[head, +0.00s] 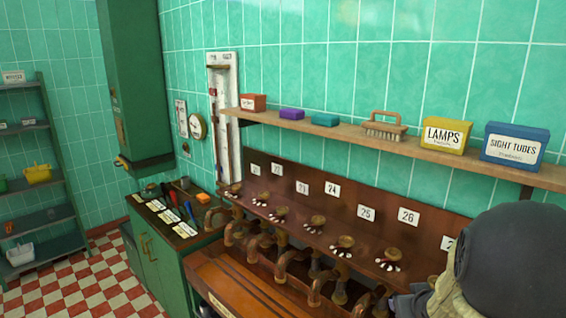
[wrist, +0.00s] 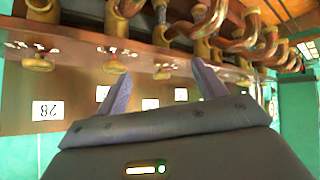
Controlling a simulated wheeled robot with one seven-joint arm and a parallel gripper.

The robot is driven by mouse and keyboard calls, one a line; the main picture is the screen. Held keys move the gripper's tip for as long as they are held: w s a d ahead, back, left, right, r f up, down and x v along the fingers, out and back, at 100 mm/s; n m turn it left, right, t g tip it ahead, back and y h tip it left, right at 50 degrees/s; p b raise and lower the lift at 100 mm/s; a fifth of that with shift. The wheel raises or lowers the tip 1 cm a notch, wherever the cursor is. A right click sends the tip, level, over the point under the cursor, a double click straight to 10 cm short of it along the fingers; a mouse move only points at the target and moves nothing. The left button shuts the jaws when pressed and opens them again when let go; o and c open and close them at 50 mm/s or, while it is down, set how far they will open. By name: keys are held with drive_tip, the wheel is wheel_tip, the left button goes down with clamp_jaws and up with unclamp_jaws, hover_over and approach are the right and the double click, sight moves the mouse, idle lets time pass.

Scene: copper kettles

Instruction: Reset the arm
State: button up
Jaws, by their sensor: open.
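My gripper (wrist: 160,70) shows in the wrist view with its two grey fingers spread apart and nothing between them. Its fingers point toward a wooden rack with brass knobs and copper pipes, which appears upside down there. I cannot tell whether the fingers touch anything. In the head view my arm (head: 515,255) fills the lower right corner as a dark rounded link. It hides the right end of the rack and most of the gripper.
The wooden rack (head: 395,250) has numbered cards and brass knobs, with copper pipes below. A wall shelf (head: 350,132) above holds small boxes, a brush (head: 385,125), a yellow LAMPS box (head: 446,135) and a blue SIGHT TUBES box (head: 514,145). A green cabinet (head: 170,255) stands left; checkered floor beyond.

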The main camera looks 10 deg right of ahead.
drive_tip(key=s+a+f+g+y, duration=0.1)
drive_tip(key=s+a+g, duration=0.1)
drive_tip(key=a, duration=0.5)
drive_tip(key=s+a+f+g+y, duration=0.1)
drive_tip(key=s+a+g, duration=0.1)
drive_tip(key=s+a, duration=0.3)
drive_tip(key=s+a+f+n+g+y, duration=0.1)
drive_tip(key=s+a, duration=0.3)
drive_tip(key=a, duration=0.4)
drive_tip(key=shift+a+f+g, duration=0.35)
drive_tip(key=shift+f+g, duration=0.1)
drive_tip(key=shift+g, duration=0.25)
drive_tip(key=shift+s+d, duration=0.15)
drive_tip(key=shift+s, duration=0.1)
